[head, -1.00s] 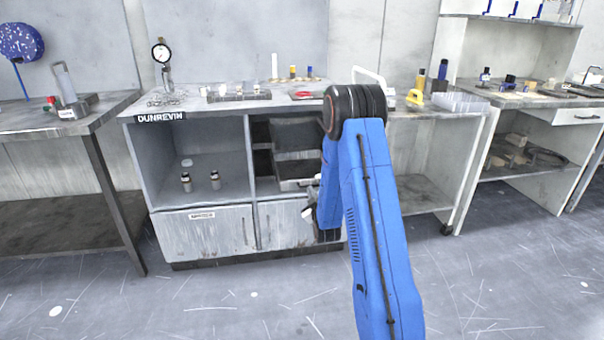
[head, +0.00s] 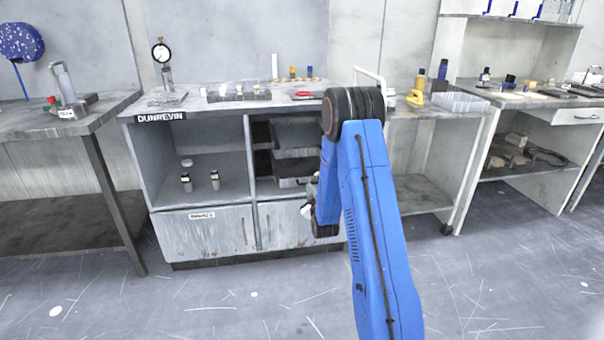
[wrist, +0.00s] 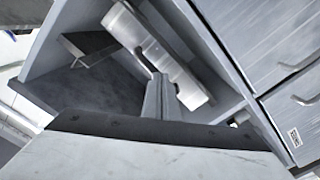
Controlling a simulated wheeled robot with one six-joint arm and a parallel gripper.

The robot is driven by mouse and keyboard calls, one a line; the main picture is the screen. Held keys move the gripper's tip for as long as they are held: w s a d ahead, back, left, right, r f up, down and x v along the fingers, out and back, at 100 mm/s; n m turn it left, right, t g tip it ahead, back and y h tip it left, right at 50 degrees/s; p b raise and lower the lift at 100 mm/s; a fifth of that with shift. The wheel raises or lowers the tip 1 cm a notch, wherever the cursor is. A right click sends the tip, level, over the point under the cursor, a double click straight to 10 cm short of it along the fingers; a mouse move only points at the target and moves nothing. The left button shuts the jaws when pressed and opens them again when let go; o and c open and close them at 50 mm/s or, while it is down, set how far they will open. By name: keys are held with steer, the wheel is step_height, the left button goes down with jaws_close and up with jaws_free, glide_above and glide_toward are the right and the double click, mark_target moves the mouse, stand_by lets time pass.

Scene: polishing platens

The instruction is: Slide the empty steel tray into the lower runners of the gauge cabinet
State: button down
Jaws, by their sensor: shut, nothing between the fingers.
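The gauge cabinet (head: 160,195) stands ahead, its right bay open. A steel tray (head: 292,183) sits low in that bay, and its pale front shows close up in the wrist view (wrist: 182,82). A second dark tray-like piece (head: 295,135) is above it. My gripper (head: 312,181) is at the mouth of the bay by the lower tray, partly hidden by my arm. In the wrist view my gripper (wrist: 158,78) is shut and empty, its tips at the pale front. I cannot tell whether they touch it. The lower runners are not clearly visible.
Closed doors (head: 215,233) are below. The floor in front is clear.

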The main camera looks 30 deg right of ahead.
mark_target(307, 179)
steer(key=shift+x, duration=4.4)
steer(key=shift+s, duration=0.1)
steer(key=v, duration=2.1)
steer(key=shift+a+r, duration=0.1)
steer(key=shift+r, duration=0.05)
